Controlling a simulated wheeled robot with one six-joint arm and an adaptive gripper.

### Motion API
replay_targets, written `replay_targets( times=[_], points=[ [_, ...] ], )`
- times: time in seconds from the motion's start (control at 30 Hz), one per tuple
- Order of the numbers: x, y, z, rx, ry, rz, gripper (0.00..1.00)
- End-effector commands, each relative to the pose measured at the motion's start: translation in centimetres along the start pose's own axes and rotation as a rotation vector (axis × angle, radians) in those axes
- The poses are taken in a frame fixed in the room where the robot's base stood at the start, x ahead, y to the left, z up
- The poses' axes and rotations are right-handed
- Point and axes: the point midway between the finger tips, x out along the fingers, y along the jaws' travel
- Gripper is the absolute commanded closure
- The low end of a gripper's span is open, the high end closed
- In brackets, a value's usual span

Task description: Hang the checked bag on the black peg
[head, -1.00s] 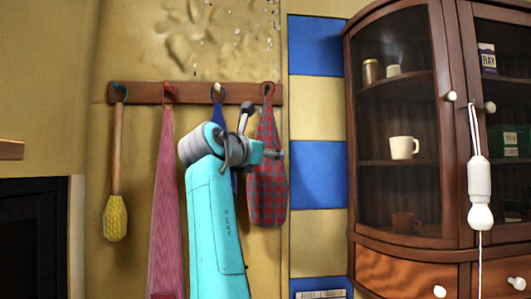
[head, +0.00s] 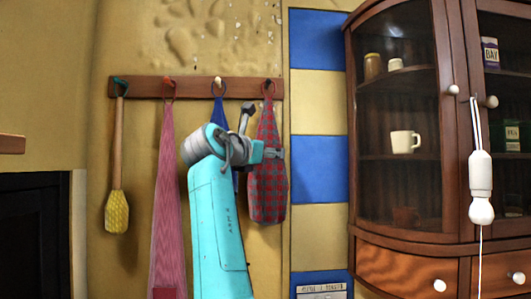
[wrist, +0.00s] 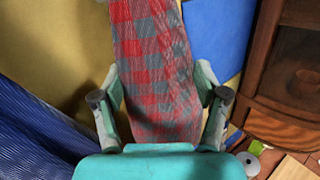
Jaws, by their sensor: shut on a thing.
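The red and grey checked bag (head: 266,188) hangs upright at the right end of the peg rail in the head view. Its loop (head: 263,90) is at the black peg (head: 268,84); I cannot tell whether it is over the peg or in front of it. My gripper (head: 272,153) is shut on the upper part of the bag. In the wrist view the bag (wrist: 155,60) runs between the two fingers of my gripper (wrist: 162,95). My teal arm hides part of the blue item beside it.
The wooden rail (head: 190,89) also holds a yellow brush (head: 117,212), a pink striped cloth (head: 168,200) and a blue item (head: 217,110). A glass-door cabinet (head: 443,90) stands at the right, with a white hanging lamp or pull (head: 480,175) before it.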

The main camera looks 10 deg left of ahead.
Motion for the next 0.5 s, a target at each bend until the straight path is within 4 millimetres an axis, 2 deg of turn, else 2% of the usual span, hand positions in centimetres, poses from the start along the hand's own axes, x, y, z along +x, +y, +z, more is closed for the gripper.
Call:
replay_targets(
  times=[0.03,0.07,0.13,0.17,0.5],
  points=[
    [-0.01,-0.01,0.03,0.000,0.000,0.000,0.64],
    [-0.01,-0.01,0.03,0.000,0.000,0.000,0.22],
    [-0.01,0.00,0.03,0.000,0.000,0.000,0.05],
    [-0.01,0.00,0.03,0.000,0.000,0.000,0.00],
    [-0.06,0.01,-0.01,0.000,0.000,0.000,0.00]
  ],
)
